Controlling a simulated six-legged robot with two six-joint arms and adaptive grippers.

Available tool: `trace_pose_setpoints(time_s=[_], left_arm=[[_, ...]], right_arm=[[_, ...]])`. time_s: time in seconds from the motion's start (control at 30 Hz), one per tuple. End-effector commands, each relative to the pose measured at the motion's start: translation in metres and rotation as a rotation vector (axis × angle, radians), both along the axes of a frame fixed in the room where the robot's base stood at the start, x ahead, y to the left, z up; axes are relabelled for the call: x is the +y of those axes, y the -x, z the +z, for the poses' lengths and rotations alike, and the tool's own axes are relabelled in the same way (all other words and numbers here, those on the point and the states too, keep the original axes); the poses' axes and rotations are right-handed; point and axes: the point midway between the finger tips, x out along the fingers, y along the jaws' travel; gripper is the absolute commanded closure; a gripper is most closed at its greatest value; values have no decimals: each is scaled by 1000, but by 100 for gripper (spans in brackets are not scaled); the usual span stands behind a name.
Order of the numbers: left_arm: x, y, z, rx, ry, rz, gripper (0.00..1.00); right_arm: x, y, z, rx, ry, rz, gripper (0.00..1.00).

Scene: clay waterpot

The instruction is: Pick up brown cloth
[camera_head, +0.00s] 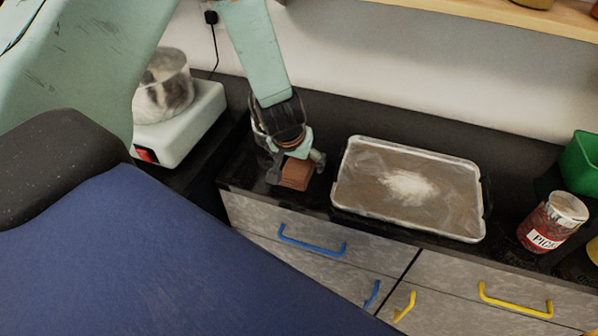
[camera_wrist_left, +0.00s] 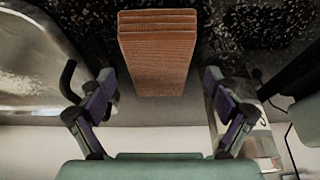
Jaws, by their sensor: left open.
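The brown cloth (camera_head: 296,174) is a folded, layered block lying on the dark countertop, left of the tray. My left gripper (camera_head: 297,166) is right above and behind it, pointing down. In the left wrist view the cloth (camera_wrist_left: 157,58) shows at top centre with its folded layers visible. The left gripper's two fingers (camera_wrist_left: 158,88) are spread apart on either side of the cloth's near end. They look clear of it, with gaps on both sides. My right gripper is not in view.
A metal tray (camera_head: 354,207) with white powder sits just right of the cloth. A red-labelled can (camera_head: 545,226) and a green container (camera_head: 582,163) stand farther right. A white appliance (camera_head: 183,125) with a clear bowl (camera_head: 163,86) is at left. Drawers with blue handles (camera_head: 311,243) are below the counter edge.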

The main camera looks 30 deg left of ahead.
Motion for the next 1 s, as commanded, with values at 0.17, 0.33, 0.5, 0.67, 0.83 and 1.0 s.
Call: trace_pose_setpoints(time_s=[0.17, 0.33, 0.5, 0.67, 0.83, 1.0], left_arm=[[-1, 3, 0, 0, 1, -1, 9], [-2, 4, 0, 0, 1, -1, 9], [-2, 4, -1, 0, 1, -1, 9], [-1, 3, -4, -1, 0, -2, 9], [-1, 1, -5, -1, 0, -2, 9], [0, 0, -5, -1, 0, -2, 9]], right_arm=[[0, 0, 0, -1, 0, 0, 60], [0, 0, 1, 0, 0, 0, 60], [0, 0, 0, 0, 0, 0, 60], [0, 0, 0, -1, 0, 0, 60], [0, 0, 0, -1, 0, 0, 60], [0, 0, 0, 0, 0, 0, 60]])
